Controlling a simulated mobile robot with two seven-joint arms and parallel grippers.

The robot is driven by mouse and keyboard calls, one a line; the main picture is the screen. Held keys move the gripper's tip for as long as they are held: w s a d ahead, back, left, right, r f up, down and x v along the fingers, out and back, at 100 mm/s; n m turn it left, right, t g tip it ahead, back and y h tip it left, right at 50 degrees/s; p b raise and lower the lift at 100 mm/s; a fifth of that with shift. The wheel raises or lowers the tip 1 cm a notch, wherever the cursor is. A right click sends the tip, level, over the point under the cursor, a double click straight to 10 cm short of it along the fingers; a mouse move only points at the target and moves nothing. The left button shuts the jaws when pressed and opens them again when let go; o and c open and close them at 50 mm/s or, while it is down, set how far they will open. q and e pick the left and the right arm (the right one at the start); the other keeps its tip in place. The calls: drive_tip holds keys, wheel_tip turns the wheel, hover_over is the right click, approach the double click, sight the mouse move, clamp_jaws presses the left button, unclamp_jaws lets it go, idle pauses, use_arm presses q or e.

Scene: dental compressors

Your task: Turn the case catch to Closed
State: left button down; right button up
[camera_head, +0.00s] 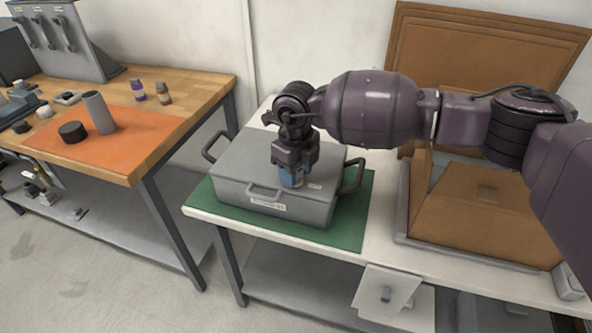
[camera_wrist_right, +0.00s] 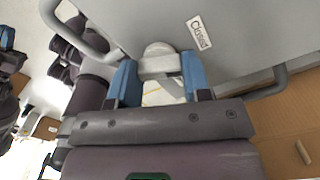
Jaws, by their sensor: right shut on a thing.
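The grey case (camera_head: 245,171) sits closed on the green mat (camera_head: 353,215). My right gripper (camera_head: 292,178) points down at the top of the case, near its front edge. In the right wrist view the blue fingers of my right gripper (camera_wrist_right: 160,85) are shut on the case catch (camera_wrist_right: 158,62), a pale grey knob with a rounded end. A white label reading "Closed" (camera_wrist_right: 199,33) is on the lid beside the catch, to its right in that view. In the head view the catch is hidden by the fingers. My left gripper is not in the head view.
An open brown box (camera_head: 480,205) stands to the right of the case. To the left, a wooden table (camera_head: 190,100) carries an orange mat (camera_head: 135,128), a grey cylinder (camera_head: 99,112) and small bottles (camera_head: 137,90). The case has side handles (camera_head: 352,177) that stick out.

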drive_tip(key=shift+n+b, duration=0.35)
drive_tip(key=shift+n, duration=1.85)
drive_tip(key=o, duration=0.9)
wheel_tip(320, 180, up, 11)
drive_tip(key=shift+f+p, duration=0.1)
drive_tip(key=shift+p, duration=0.35)
drive_tip(key=shift+s, duration=0.1)
